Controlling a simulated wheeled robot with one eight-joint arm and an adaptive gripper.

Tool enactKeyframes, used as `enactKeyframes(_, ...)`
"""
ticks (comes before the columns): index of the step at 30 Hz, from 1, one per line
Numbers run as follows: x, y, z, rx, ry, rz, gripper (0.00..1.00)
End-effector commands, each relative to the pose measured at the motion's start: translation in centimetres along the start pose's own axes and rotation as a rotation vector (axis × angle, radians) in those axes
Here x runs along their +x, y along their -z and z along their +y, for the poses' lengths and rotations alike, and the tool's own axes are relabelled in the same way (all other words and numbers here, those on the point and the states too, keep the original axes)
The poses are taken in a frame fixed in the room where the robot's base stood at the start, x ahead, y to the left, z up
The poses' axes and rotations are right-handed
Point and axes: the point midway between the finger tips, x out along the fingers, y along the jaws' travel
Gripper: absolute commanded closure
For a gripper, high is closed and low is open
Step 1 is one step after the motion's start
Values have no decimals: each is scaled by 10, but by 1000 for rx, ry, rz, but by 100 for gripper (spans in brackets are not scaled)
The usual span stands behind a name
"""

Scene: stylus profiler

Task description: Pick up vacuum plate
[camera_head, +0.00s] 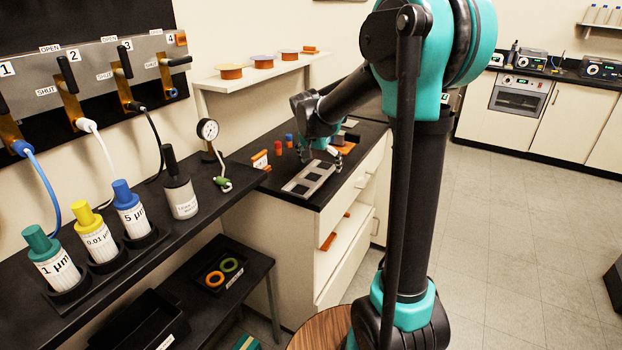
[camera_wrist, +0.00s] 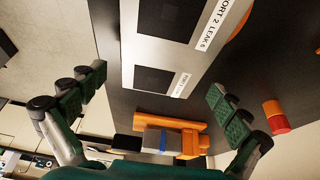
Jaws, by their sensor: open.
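A flat silver plate with dark square windows, which looks like the vacuum plate (camera_head: 297,190), lies on the black counter behind my arm. It also shows in the wrist view (camera_wrist: 128,40), with white labels, one reading "PORT 2 LEAK" and partly cut off. My gripper (camera_head: 322,150) is over the plate's far end in the head view. In the wrist view my gripper (camera_wrist: 158,80) is open, with one green-padded finger on each side of the plate's near end. Nothing is between the pads that I can see as held. The height gap to the plate is unclear.
An orange holder with a grey block (camera_wrist: 165,140) sits close to the plate's end. A red cylinder (camera_head: 278,148) and a blue one (camera_head: 289,140) stand left of it. A dial gauge (camera_head: 208,130) stands on the left bench. Open floor (camera_head: 500,220) lies right.

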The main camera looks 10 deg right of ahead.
Motion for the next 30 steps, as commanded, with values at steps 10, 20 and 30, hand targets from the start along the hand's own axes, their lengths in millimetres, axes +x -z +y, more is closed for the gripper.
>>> enactKeyframes(10, 4, -2, 0, 0, 0, 0, 0)
enactKeyframes(20, 4, -2, 0, 0, 0, 0, 6)
enactKeyframes(30, 4, -2, 0, 0, 0, 0, 48)
